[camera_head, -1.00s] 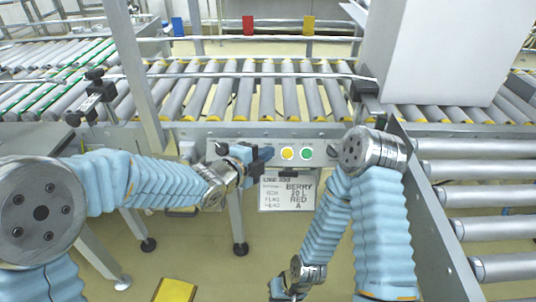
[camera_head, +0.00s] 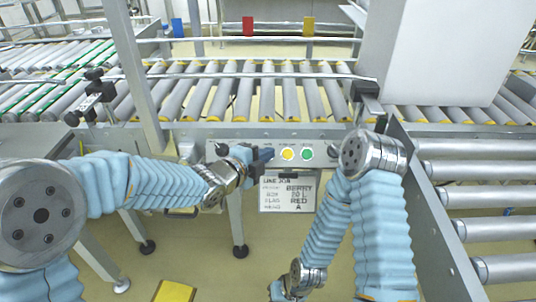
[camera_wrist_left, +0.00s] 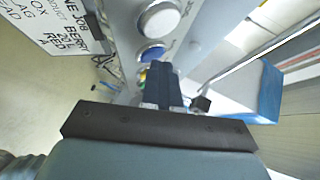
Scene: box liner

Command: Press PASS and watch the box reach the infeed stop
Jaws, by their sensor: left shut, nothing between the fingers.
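A grey control panel (camera_head: 330,157) on the conveyor's front rail carries a yellow button (camera_head: 288,154) and a green button (camera_head: 307,154). The left wrist view shows a white button (camera_wrist_left: 158,20) and a blue button (camera_wrist_left: 152,54); no label is readable. My left gripper (camera_head: 264,155) is shut and empty, its dark fingertips (camera_wrist_left: 163,85) close to the panel by the blue button. I cannot tell if they touch. A large pale box (camera_head: 430,50) stands over the rollers at right. My right gripper is mostly cut off at the bottom edge.
A job sign (camera_head: 287,192) hangs below the panel. The roller conveyor (camera_head: 240,95) runs behind it, clear in the middle. A black bracket (camera_head: 365,90) stands beside the box. Larger rollers (camera_head: 475,170) lie at right. A yellow block (camera_head: 174,291) is on the floor.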

